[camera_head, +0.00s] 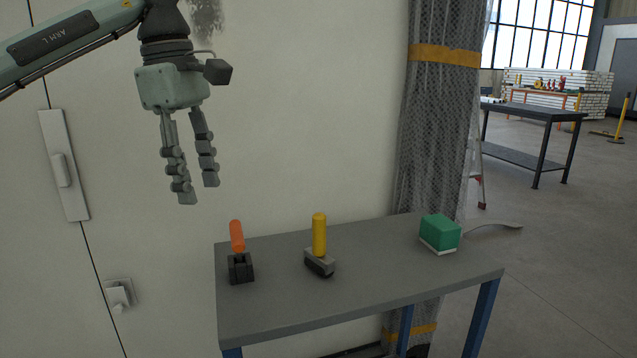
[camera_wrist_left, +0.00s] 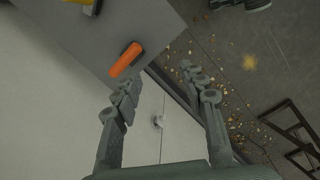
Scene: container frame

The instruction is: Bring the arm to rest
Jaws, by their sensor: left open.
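My left gripper (camera_head: 197,193) hangs in the air with its fingers pointing down, above and to the left of the table. It is open, with nothing between its fingers. In the left wrist view its two fingers (camera_wrist_left: 158,82) stand apart, and the gap between them is empty. My right gripper is in neither view.
A grey table (camera_head: 290,310) bears an orange-handled tool (camera_head: 237,238), a yellow-handled tool (camera_head: 319,236) and a green block (camera_head: 441,231). The orange handle (camera_wrist_left: 126,59) also shows in the left wrist view. A pale wall stands behind. A dark workbench (camera_head: 535,112) is far right.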

